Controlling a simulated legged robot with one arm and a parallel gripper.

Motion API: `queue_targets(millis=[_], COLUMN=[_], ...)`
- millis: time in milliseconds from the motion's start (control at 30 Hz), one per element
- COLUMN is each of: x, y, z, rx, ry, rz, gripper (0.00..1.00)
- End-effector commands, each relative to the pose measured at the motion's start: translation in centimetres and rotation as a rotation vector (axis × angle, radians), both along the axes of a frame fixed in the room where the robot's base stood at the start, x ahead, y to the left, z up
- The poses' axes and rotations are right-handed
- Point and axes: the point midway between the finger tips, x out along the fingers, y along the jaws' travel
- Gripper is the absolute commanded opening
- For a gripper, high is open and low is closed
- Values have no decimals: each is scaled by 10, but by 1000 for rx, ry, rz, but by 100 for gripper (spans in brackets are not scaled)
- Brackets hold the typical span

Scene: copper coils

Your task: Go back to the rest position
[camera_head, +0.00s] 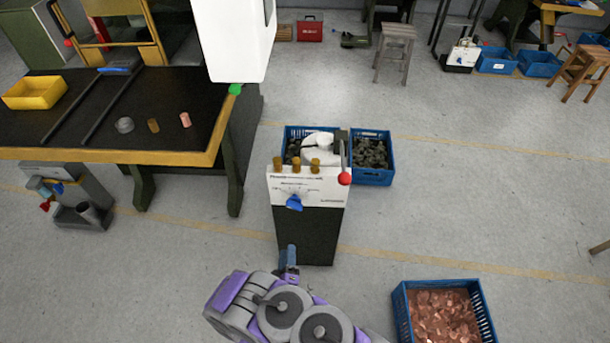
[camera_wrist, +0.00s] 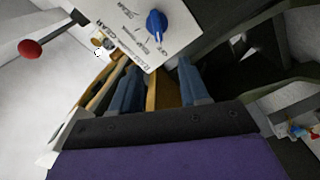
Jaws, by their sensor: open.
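My gripper (camera_head: 288,262) is in front of the lower dark body of the white-topped machine (camera_head: 308,225) in the head view. In the wrist view its two blue fingers stand apart, so my gripper (camera_wrist: 160,85) is open. A yellowish strip shows between the fingers; it looks like background, and I see nothing held. The machine's white panel carries a blue knob (camera_head: 294,202), which also shows in the wrist view (camera_wrist: 157,24). Its red-ball lever (camera_head: 344,178) is on the right side. I cannot tell whether the fingers touch the machine.
A blue crate of copper pieces (camera_head: 399,312) stands at the lower right. Blue crates with dark parts (camera_head: 372,178) stand behind the machine. A black-topped workbench (camera_head: 70,140) with a yellow bin (camera_head: 34,93) and small coils is at the left. The floor to the right is mostly clear.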

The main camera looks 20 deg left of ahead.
Motion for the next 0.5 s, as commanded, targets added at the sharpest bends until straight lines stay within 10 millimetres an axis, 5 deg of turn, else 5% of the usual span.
queue_targets(millis=[267, 500], x=[8, 59], y=[2, 7], z=[3, 22], rx=[16, 133], ry=[22, 201], rz=[-15, -121], gripper=[45, 45])
